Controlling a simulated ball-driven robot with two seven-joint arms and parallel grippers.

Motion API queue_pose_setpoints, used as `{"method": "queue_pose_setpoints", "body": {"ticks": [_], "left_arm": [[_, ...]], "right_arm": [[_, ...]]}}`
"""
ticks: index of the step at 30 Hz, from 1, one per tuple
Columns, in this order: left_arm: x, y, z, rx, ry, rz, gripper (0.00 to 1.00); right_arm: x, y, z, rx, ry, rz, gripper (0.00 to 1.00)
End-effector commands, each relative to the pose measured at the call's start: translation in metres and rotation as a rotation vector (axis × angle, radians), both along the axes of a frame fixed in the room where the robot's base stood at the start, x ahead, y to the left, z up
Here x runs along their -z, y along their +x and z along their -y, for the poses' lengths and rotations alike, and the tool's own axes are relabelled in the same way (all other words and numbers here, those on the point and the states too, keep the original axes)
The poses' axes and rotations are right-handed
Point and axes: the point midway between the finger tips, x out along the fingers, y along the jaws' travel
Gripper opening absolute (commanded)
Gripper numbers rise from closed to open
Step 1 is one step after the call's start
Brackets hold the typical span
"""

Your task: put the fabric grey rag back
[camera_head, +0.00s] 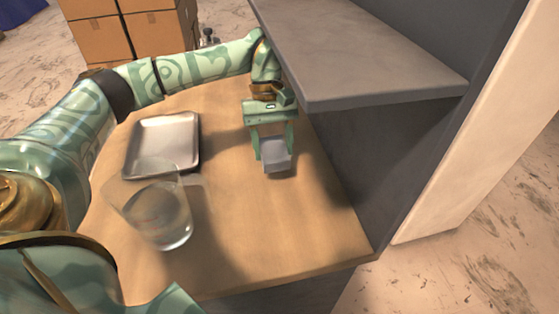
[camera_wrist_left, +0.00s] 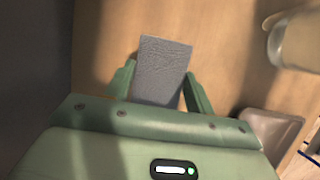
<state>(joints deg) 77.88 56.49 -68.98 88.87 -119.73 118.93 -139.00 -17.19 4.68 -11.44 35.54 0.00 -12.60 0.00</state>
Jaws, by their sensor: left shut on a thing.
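The grey fabric rag (camera_head: 277,158) is a small grey block-like piece held between the fingers of my left gripper (camera_head: 273,149). In the left wrist view the rag (camera_wrist_left: 163,71) shows a wrinkled grey face and sticks out past the fingertips of the left gripper (camera_wrist_left: 158,88). The gripper is shut on it, over the wooden table (camera_head: 250,235), beside the grey shelf unit. I cannot tell whether the rag touches the table. My right gripper is not in view.
A metal tray (camera_head: 163,145) lies on the table to the left. A clear glass jug (camera_head: 160,215) stands nearer. The grey shelf unit (camera_head: 360,62) overhangs the table's right side. Cardboard boxes (camera_head: 130,38) stand behind. The table's front right is clear.

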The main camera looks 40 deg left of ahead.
Motion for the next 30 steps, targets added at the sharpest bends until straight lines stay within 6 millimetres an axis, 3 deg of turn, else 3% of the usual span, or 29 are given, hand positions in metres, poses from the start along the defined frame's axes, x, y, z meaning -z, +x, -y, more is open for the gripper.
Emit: {"method": "queue_pose_setpoints", "body": {"ticks": [5,6,9,28,29,30], "left_arm": [[0.001,-0.01,0.028,0.006,-0.002,0.0,0.36],[0.017,-0.009,0.026,0.001,-0.001,-0.007,0.36],[0.031,-0.009,0.025,0.0,0.0,-0.008,0.36],[0.04,-0.009,0.024,0.0,0.001,-0.001,0.36],[0.039,-0.009,0.024,0.0,0.001,-0.001,0.62],[0.039,-0.009,0.024,0.0,0.001,-0.001,0.73]], "right_arm": [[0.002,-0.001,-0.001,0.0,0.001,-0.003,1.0],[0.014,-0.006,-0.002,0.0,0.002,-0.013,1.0],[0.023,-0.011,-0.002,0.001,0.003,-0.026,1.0],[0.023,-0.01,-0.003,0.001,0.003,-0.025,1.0],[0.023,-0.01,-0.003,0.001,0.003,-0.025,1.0],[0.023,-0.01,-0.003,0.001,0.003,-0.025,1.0]]}}
